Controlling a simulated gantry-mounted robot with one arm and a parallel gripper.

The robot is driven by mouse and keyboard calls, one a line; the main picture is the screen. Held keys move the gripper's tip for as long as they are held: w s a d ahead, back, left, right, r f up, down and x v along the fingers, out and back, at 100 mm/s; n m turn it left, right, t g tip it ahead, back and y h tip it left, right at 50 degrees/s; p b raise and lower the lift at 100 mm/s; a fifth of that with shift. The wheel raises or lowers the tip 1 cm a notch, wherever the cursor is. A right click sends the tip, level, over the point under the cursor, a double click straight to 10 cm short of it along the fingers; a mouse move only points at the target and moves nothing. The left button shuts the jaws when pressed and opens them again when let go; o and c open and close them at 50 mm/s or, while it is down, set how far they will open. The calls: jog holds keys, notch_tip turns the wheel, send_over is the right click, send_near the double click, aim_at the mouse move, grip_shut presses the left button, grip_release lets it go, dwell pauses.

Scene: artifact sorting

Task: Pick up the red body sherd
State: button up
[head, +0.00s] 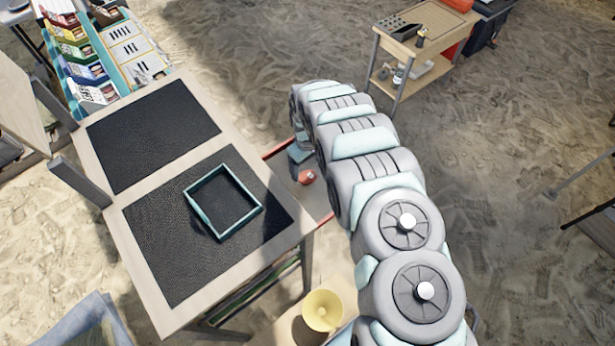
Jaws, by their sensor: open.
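A small red piece (306,177), which looks like the red body sherd, lies on a grey surface with a red edge (325,217), just right of the table. My arm arches over from the lower right and comes down beside it. My gripper (300,158) shows only in part, as a dark grey-blue shape right at the red piece, under the arm. It is open. The fingertips are too small and shaded to tell whether they touch the piece or stand around it.
A table (165,317) with two black mats stands at left, a teal square tray (190,205) on the nearer mat. A yellow bowl (322,310) is at bottom centre. Several coloured boxes (85,70) stand at upper left, a wooden cart (425,45) at upper right.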

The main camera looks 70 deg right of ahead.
aim_at(308, 177)
jog(key=shift+f, duration=2.45)
jog(key=shift+c, duration=0.3)
jog(key=c, duration=1.4)
